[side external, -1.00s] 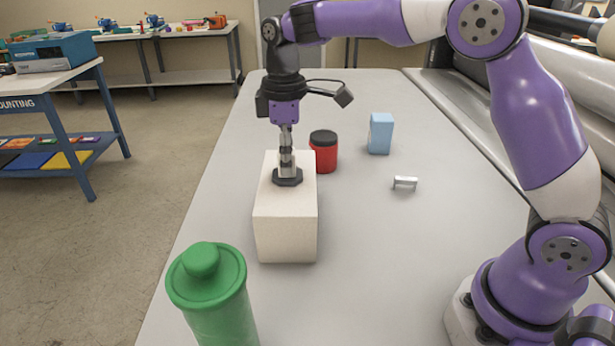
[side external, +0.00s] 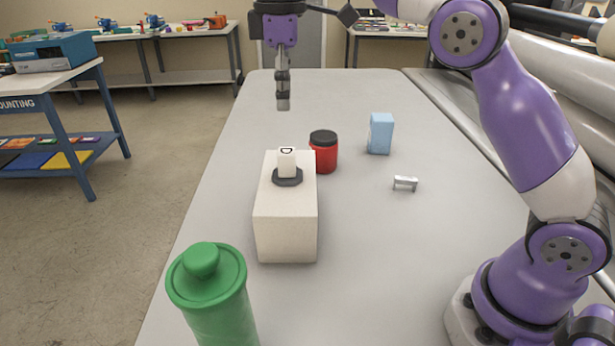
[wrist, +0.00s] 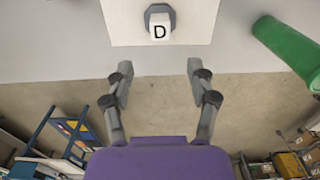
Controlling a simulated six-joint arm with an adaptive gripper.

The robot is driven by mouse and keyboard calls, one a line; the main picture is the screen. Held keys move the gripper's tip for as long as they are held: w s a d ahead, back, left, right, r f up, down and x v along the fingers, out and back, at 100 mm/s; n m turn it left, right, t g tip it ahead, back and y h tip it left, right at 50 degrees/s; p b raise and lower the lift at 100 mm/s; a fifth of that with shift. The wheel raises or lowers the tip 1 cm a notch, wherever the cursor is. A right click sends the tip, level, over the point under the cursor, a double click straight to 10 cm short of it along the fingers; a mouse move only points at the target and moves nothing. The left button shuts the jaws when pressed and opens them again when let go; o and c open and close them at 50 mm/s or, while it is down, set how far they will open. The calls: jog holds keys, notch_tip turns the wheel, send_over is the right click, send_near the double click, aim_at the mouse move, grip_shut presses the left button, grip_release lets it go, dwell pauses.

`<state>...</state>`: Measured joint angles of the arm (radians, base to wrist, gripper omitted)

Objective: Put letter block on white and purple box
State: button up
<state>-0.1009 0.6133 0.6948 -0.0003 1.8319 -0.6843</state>
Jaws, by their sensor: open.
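The letter block (side external: 287,161) is small and white with a black "D" on it. It stands upright on a dark octagonal piece (side external: 288,178) on top of the white box (side external: 287,233). No purple shows on the box in these views. In the wrist view the block (wrist: 159,27) sits at the top centre, on the box top (wrist: 125,24). My gripper (side external: 283,104) is raised above and behind the block, apart from it. In the wrist view its two fingers (wrist: 158,70) are spread with nothing between them.
A red jar with a black lid (side external: 324,151) stands just behind the box. A blue carton (side external: 380,133) and a small silver handle-shaped piece (side external: 405,183) are to the right. A green canister (side external: 212,300) stands at the front left. The table's far part is clear.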

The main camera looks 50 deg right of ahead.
jog(key=s+d+r+m+t, duration=0.1)
jog(key=s+d+m+t, duration=0.3)
jog(key=s, duration=0.6)
jog(key=s+f+m+t, duration=0.1)
jog(key=s+f+m, duration=0.4)
jog(key=s+f, duration=0.3)
jog(key=shift+s+f+t, duration=0.15)
jog(key=shift+f+t, duration=0.05)
jog(key=shift+t, duration=0.1)
